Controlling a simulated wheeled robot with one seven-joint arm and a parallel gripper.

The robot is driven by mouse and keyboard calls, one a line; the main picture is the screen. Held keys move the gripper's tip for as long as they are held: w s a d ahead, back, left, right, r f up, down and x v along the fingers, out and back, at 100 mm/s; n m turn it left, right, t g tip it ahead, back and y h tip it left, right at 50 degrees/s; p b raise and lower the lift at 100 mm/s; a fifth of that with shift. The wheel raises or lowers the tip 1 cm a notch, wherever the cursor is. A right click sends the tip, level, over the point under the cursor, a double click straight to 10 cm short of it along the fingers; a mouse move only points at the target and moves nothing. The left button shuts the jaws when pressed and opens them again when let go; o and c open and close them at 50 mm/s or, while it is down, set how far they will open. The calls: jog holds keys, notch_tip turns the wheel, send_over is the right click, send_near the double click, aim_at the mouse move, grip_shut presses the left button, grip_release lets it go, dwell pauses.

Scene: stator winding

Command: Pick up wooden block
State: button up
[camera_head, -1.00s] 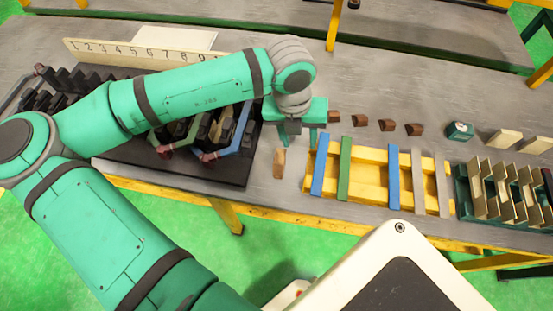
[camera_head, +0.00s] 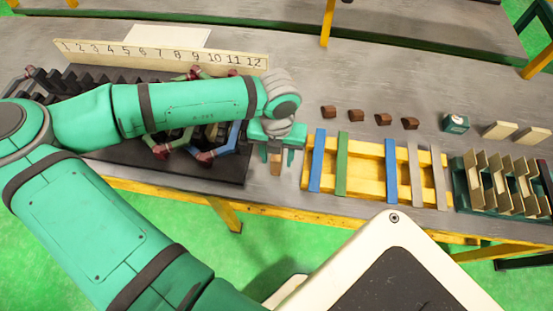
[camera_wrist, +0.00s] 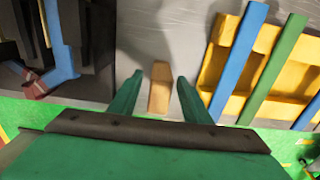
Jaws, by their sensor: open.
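The wooden block (camera_head: 276,168) is a small light-brown piece lying on the grey table near its front edge, between the black stator tray and the yellow rack. In the wrist view the wooden block (camera_wrist: 160,88) shows between the two green fingers, with a gap on each side. My gripper (camera_head: 277,158) is open above the block in the head view, and its fingers hide part of it. My gripper (camera_wrist: 157,90) also shows open and empty in the wrist view. I cannot tell how far above the table the fingertips are.
The yellow rack (camera_head: 375,151) with blue, green and grey bars stands close on the right. The black stator tray (camera_head: 222,172) is close on the left. Several dark brown blocks (camera_head: 357,116) lie behind the rack. A numbered board (camera_head: 160,53) stands at the back left.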

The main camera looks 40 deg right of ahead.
jog(key=shift+s+a+f, duration=0.1)
jog(key=shift+a+f, duration=0.05)
jog(key=shift+f, duration=1.35)
grip_shut()
jog(key=shift+r, duration=0.15)
